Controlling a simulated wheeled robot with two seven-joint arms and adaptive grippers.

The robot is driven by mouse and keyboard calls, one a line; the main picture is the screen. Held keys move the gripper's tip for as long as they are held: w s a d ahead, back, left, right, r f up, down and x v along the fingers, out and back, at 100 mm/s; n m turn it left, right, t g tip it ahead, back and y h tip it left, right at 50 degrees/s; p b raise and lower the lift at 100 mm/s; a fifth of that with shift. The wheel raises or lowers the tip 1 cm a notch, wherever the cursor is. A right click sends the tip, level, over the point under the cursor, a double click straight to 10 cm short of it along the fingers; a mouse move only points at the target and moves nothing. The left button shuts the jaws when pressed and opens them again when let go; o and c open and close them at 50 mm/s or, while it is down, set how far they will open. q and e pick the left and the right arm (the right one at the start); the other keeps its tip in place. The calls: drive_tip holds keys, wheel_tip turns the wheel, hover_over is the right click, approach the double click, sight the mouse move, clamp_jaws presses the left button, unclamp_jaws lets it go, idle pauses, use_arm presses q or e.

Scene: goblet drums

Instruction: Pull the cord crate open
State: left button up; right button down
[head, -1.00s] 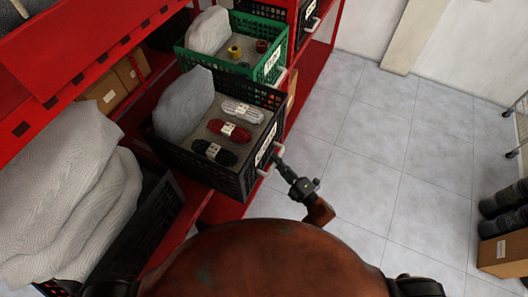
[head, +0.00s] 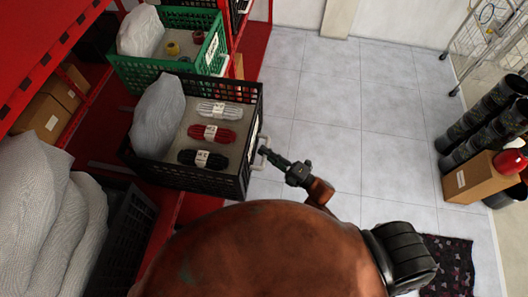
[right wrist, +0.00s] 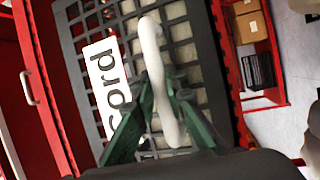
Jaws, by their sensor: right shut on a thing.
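The cord crate (head: 205,178) is a black slatted crate on the red shelf, holding white, red and black cord bundles and a large grey bag. Its front end sticks out past the shelf edge. On that front are a white label, partly hidden in the right wrist view (right wrist: 96,62), and a white handle (head: 266,150). My right gripper (head: 263,153) is shut on this handle. In the right wrist view the gripper (right wrist: 160,88) has its green-grey fingers on either side of the handle (right wrist: 150,42). My left gripper is not in view.
A green crate (head: 160,76) stands behind the cord crate, set further back on the red shelf (head: 253,48). Another dark crate (head: 128,235) is nearer on the left. Grey tiled floor (head: 335,115) is clear to the right, up to a cardboard box (head: 470,178) and black cylinders.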

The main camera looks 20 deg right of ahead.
drive_tip(key=c, duration=1.9)
unclamp_jaws()
drive_tip(key=shift+c, duration=0.2)
drive_tip(key=shift+s+d, duration=0.1)
drive_tip(key=v, duration=1.1)
drive_tip(key=shift+s+d, duration=0.25)
drive_tip(key=shift+d, duration=0.05)
drive_tip(key=shift+f, duration=0.1)
